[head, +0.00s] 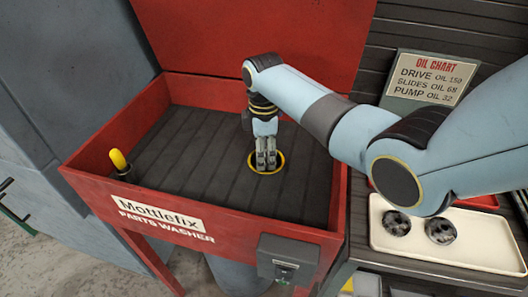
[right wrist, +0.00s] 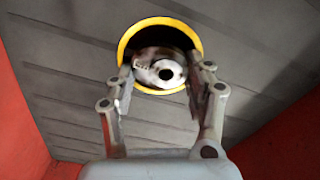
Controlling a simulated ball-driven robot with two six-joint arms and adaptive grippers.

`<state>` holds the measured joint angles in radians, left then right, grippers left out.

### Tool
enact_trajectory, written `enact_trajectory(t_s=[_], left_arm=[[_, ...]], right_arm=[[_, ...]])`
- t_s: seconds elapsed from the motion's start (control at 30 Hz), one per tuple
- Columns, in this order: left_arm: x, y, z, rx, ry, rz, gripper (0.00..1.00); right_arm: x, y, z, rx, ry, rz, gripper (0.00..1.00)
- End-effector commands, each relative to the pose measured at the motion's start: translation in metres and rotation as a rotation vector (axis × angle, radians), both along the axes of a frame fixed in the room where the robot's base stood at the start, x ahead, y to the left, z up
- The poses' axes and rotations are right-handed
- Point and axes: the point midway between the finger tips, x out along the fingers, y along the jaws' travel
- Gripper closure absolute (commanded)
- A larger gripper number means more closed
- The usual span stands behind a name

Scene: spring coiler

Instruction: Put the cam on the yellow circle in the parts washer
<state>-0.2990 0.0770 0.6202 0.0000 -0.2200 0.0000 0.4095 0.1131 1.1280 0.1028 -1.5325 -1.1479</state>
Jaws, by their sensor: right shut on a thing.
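The red parts washer (head: 245,224) has a dark ribbed floor with a yellow circle (head: 283,163) painted on it as a ring. My right gripper (head: 265,165) points down over the circle. The right wrist view shows the grey metal cam (right wrist: 150,66), with a round hole, between the gripper's two fingertips (right wrist: 162,78). The gripper is shut on the cam. In that view the cam overlaps the lower part of the yellow circle (right wrist: 160,21). I cannot tell whether the cam touches the floor. In the head view the gripper hides the cam. My left gripper is not in view.
A yellow-tipped nozzle (head: 118,160) stands at the washer's left edge. The red lid (head: 260,40) stands open behind. To the right, a cream tray (head: 470,252) holds two dark round parts, below an oil chart sign (head: 430,80). The washer floor around the circle is clear.

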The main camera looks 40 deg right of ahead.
Motion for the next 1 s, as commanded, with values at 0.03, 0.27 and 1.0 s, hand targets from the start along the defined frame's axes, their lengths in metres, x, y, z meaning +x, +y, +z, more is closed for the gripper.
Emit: enact_trajectory(t_s=[0.03, 0.27, 1.0], left_arm=[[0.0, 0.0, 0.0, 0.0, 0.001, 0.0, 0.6], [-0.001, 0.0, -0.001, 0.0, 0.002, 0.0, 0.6], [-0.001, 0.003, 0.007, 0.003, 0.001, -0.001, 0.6]], right_arm=[[0.001, 0.0, 0.001, 0.0, -0.002, 0.0, 0.87], [0.0, 0.0, -0.001, 0.0, -0.001, 0.0, 0.87], [0.001, -0.001, 0.037, 0.0, -0.004, 0.0, 0.24]])
